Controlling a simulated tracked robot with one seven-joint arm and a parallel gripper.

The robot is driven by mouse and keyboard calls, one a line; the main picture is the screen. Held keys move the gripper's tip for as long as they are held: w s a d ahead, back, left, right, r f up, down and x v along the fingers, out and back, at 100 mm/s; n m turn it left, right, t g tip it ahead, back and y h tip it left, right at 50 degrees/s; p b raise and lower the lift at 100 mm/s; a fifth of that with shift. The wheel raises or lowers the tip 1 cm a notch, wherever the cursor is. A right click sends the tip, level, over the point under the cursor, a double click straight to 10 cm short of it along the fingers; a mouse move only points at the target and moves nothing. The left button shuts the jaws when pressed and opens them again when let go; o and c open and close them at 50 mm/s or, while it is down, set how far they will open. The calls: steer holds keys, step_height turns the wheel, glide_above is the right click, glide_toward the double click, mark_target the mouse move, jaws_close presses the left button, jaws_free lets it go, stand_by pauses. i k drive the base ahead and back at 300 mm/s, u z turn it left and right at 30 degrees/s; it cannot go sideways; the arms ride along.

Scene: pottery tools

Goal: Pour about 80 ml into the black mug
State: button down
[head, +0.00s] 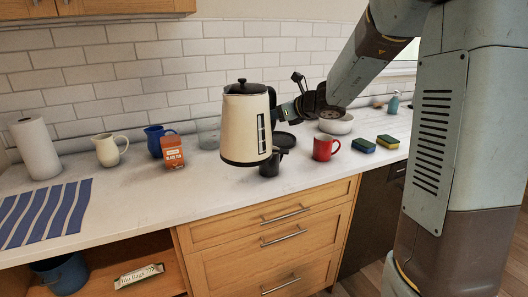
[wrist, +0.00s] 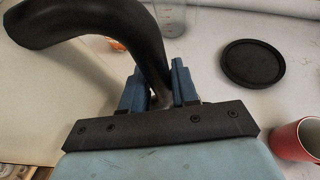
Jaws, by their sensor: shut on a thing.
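A cream kettle (head: 243,127) with a black lid and a water window hangs above the counter in the head view, tilted slightly. My gripper (wrist: 160,90) is shut on its black handle (wrist: 148,35), which crosses the wrist view. In the head view my gripper (head: 288,112) is to the right of the kettle, partly hidden by it. The black mug (head: 269,168) stands on the counter just below and behind the kettle's lower right edge. The kettle hides part of it, and its inside cannot be seen. No stream of water shows.
A round black kettle base (head: 285,139) lies behind the mug, and a red mug (head: 325,148) stands to the right.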

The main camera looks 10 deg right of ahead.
mark_target(270, 169)
steer(key=u, duration=0.1)
steer(key=i, duration=0.35)
steer(key=z, duration=0.75)
steer(key=i, duration=0.7)
steer(key=u, duration=0.65)
